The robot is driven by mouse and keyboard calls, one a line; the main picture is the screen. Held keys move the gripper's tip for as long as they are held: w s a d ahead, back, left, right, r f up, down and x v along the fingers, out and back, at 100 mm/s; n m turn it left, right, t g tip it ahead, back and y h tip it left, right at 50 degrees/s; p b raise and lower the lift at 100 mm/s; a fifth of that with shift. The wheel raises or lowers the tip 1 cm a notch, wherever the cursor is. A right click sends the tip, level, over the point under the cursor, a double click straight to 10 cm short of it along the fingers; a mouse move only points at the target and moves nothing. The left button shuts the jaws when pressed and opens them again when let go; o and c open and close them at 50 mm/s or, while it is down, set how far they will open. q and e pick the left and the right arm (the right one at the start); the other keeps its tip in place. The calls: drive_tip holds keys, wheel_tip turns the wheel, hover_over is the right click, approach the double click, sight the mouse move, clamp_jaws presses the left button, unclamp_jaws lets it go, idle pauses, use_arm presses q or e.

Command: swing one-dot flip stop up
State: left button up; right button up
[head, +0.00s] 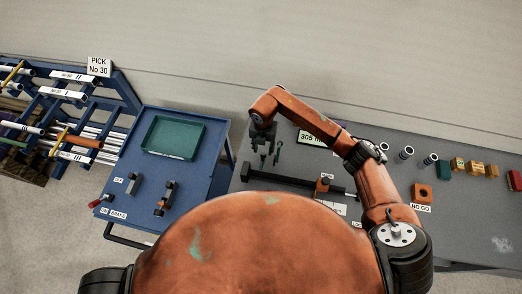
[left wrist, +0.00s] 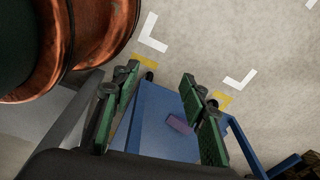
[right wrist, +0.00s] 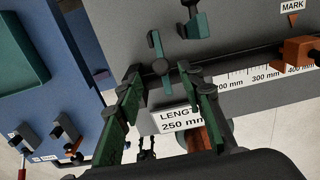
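In the right wrist view, a teal-grey flip stop (right wrist: 157,53) stands at the left end of a long dark fence (right wrist: 240,55). A second flip stop (right wrist: 194,24) shows farther back and to the right. Dot marks are too small to read, so I cannot tell which stop has one dot. My right gripper (right wrist: 165,77) is open and empty, its green fingers apart just in front of the nearer stop. In the head view, my right gripper (head: 268,152) hangs over the left end of the grey bench. My left gripper (left wrist: 160,76) is open and empty.
A "LENGTH 250 mm" card (right wrist: 178,118) and an orange marker block (right wrist: 300,50) are close by. A blue trolley (head: 195,180) with a green tray (head: 172,136) stands left of the bench. Coloured blocks (head: 475,168) line the right. The left wrist view shows mostly floor (left wrist: 250,35).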

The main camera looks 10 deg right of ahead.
sight(263, 154)
drive_tip(key=f, duration=0.2)
drive_tip(key=shift+d+f+p, duration=0.2)
drive_tip(key=shift+f+p, duration=0.1)
drive_tip(key=shift+p, duration=0.05)
drive_tip(key=shift+a+f, duration=0.15)
drive_tip(key=shift+f, duration=0.6)
drive_tip(key=c, duration=0.5)
clamp_jaws()
use_arm(q)
drive_tip(key=shift+w+r, duration=0.65)
drive_tip(key=shift+w, duration=0.05)
